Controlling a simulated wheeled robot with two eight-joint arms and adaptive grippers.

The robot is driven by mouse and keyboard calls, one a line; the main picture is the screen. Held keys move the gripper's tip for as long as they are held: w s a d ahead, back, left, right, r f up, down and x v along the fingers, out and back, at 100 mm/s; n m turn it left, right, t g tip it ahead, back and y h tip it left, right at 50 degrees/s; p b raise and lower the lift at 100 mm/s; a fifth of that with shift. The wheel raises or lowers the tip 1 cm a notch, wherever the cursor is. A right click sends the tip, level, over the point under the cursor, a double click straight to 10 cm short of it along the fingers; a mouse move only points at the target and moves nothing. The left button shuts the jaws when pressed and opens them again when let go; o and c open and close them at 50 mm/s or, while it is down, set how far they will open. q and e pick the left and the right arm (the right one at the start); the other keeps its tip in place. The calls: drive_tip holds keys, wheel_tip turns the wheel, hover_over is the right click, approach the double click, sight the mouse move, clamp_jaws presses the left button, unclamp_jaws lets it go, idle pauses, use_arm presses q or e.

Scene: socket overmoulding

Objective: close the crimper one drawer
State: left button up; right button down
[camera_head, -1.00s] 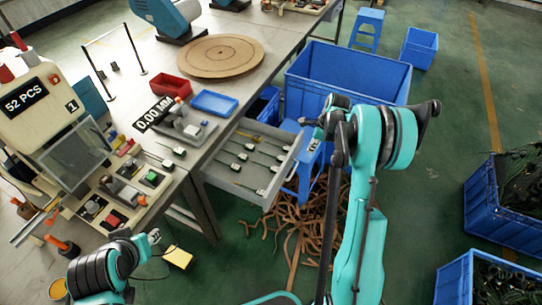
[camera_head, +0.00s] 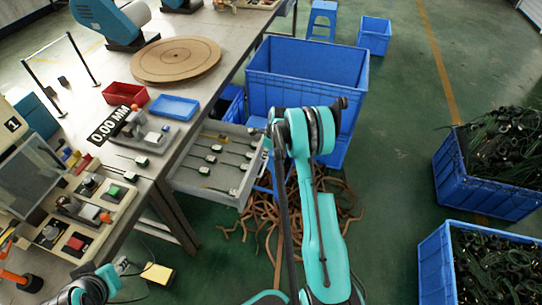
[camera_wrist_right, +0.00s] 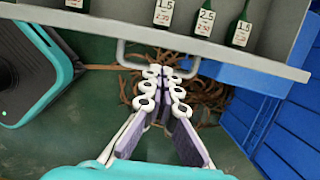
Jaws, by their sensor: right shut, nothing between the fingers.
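The grey drawer (camera_head: 236,195) stands pulled out from under the workbench, with several dark green, labelled pieces with thin metal shafts lying in it. In the right wrist view its front panel (camera_wrist_right: 240,58) crosses the top, with a pale bar handle (camera_wrist_right: 122,52). My right gripper (camera_wrist_right: 160,72) is shut and empty, its fingertips over the middle of the handle; I cannot tell whether they touch it. In the head view the right gripper (camera_head: 267,142) is by the drawer's outer end, partly hidden by my arm. My left gripper (camera_head: 122,265) is low at the left, its fingers too small to judge.
The workbench (camera_head: 130,97) carries a red tray (camera_head: 125,95), a blue tray (camera_head: 174,107) and a round wooden board (camera_head: 176,60). A large blue crate (camera_head: 305,70) stands behind the drawer. Brown strips (camera_head: 262,225) litter the floor below. Cable-filled crates (camera_head: 480,190) stand right.

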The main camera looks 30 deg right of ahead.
use_arm(q)
drive_tip(key=shift+f, duration=0.3)
use_arm(e)
drive_tip(key=shift+w+a, duration=0.5)
drive_tip(key=shift+w, duration=0.1)
drive_tip(key=shift+w+a, duration=0.1)
